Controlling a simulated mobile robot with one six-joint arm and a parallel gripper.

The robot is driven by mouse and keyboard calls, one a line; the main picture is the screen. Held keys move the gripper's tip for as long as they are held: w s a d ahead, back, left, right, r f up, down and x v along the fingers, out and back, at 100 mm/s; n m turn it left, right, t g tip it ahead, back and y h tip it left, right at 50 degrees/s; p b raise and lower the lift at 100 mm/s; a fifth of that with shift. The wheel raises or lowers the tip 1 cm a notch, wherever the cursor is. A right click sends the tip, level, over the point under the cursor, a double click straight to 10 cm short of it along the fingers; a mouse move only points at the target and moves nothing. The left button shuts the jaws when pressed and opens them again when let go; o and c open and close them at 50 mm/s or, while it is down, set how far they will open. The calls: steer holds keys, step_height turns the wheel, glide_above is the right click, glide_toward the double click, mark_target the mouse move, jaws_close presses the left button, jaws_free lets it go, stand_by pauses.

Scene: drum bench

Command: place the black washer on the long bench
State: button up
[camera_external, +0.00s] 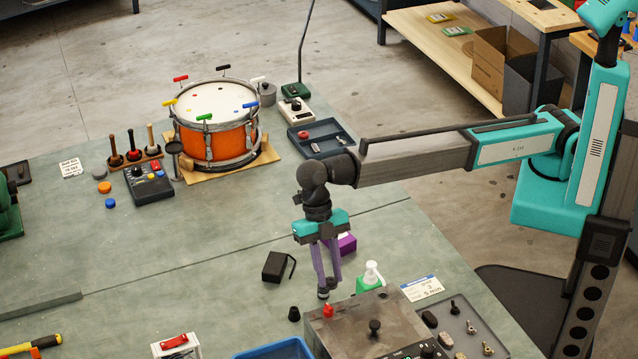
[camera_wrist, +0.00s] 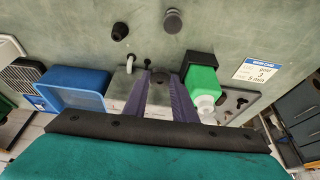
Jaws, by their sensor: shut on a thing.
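My gripper (camera_external: 325,288) points down near the front of the large grey-green bench (camera_external: 230,240). Its two purple fingers are shut on a small dark piece (camera_external: 323,293), which I take to be the black washer. The gripper is above or just behind the steel box, and I cannot tell how high the washer is held.
A steel box (camera_external: 345,333) with a black knob stands close to my fingers. A green bottle (camera_external: 369,280), a purple block (camera_external: 346,243), a black block (camera_external: 276,266) and a blue bin (camera_external: 275,350) are nearby. An orange drum (camera_external: 205,143) stands further back. The bench middle is clear.

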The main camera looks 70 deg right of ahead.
steer(key=shift+w, duration=0.1)
steer(key=w+d+r+m+t, duration=0.1)
steer(key=w+d+m, duration=0.1)
steer(key=w+d, duration=0.65)
steer(key=w+d+r+m+y, duration=0.15)
steer(key=w+d, duration=0.35)
steer(key=d, duration=0.7)
steer(key=w+d+r+m+t, duration=0.1)
steer(key=w+d+r+m, duration=0.15)
steer(key=w+d, duration=0.65)
steer(key=s+d+m+t+h, duration=0.2)
steer(key=d+m, duration=0.8)
steer(key=d, duration=0.9)
steer(key=s+d+r+m+t+h, duration=0.1)
steer(key=s+d+m+t+h, duration=0.1)
steer(key=d+m, duration=0.9)
steer(key=shift+s+d+t+h, duration=0.35)
steer(key=shift+s+d+t, duration=0.7)
steer(key=shift+d, duration=3.6)
steer(key=shift+s, duration=0.15)
steer(key=shift+s+f+g, duration=0.1)
steer(key=shift+g, duration=0.15)
